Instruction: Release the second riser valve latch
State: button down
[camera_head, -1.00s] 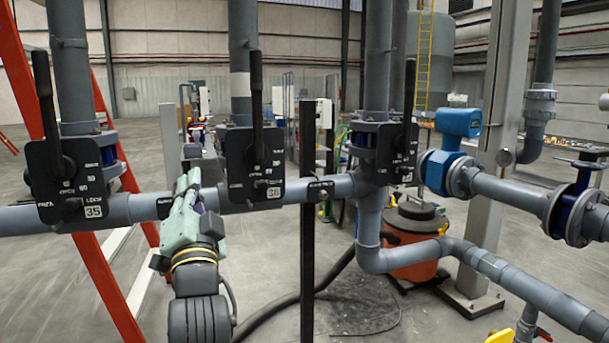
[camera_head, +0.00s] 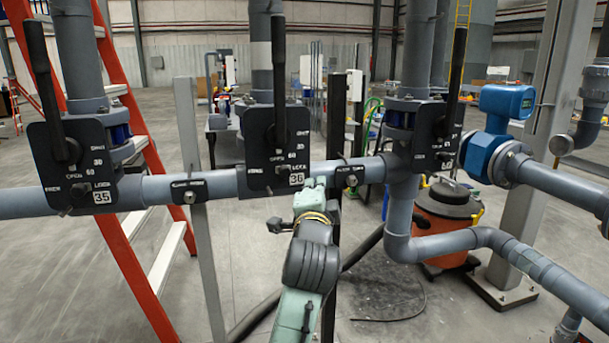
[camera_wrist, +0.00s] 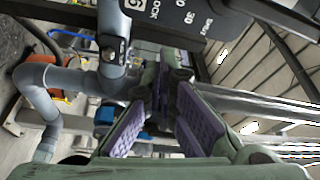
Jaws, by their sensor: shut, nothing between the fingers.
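The second riser's valve plate, marked 36 (camera_head: 262,152), is a black plate on the grey pipe, with its long black handle (camera_head: 279,80) upright. Its small dark latch knob (camera_head: 283,170) sits low on the plate between the FREE and LOCK marks; which mark it is set to is not clear. My gripper (camera_head: 314,184) is just below and right of the plate's lower edge, close to the 36 tag. In the wrist view the gripper's purple-padded fingers (camera_wrist: 160,88) come together, empty, just under the plate (camera_wrist: 180,22). Whether they touch the knob is hidden.
Valve plate 35 (camera_head: 80,165) stands at left and another valve plate (camera_head: 433,140) at right, handles upright. The grey horizontal pipe (camera_head: 165,189) runs behind my gripper. An orange ladder (camera_head: 125,245), a grey post (camera_head: 200,200) and a dark post (camera_head: 332,230) stand close by.

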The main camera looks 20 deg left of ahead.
aim_at(288, 171)
jog(key=w+a+p, duration=0.1)
jog(key=w, duration=0.1)
jog(key=w+a+p, duration=0.1)
jog(key=w+a, duration=0.1)
jog(key=w, duration=0.1)
jog(key=w+a+p, duration=0.2)
jog(key=w, duration=0.1)
jog(key=shift+r, duration=0.15)
jog(key=shift+s+a+f, duration=0.25)
jog(key=shift+s+a, duration=0.05)
jog(key=shift+a, duration=0.1)
jog(key=shift+a, duration=0.15)
jog(key=shift+s+a, duration=0.5)
jog(key=shift+a, duration=0.15)
jog(key=shift+s+a, duration=0.45)
jog(key=shift+a, duration=0.2)
